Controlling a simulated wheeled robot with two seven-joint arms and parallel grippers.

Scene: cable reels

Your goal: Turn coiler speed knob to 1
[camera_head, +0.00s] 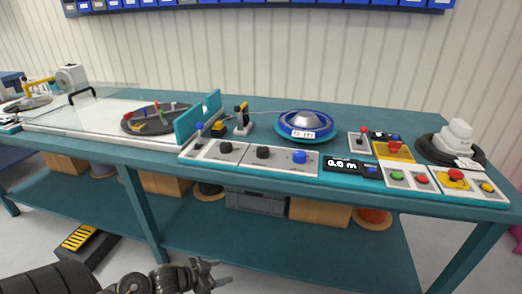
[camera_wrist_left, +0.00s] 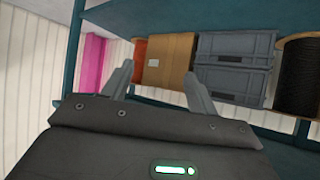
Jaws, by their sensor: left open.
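A row of control panels (camera_head: 243,164) runs along the front of the bench, with two black knobs (camera_head: 225,147) (camera_head: 263,152) and one blue knob (camera_head: 299,156). Their labels and scale marks are too small to read, so I cannot tell which one is the coiler speed knob or its setting. My left gripper (camera_head: 222,272) is low in front of the bench, below the bench top and apart from the knobs. It is open and empty; its spread fingers also show in the left wrist view (camera_wrist_left: 158,76). My right gripper is not in view.
A blue reel (camera_head: 305,123) stands behind the panels, and a display (camera_head: 343,164) sits right of the blue knob. Red, green and yellow buttons are further right. The lower shelf (camera_head: 330,238) holds grey crates (camera_head: 255,201), cardboard boxes (camera_head: 318,211) and cable reels.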

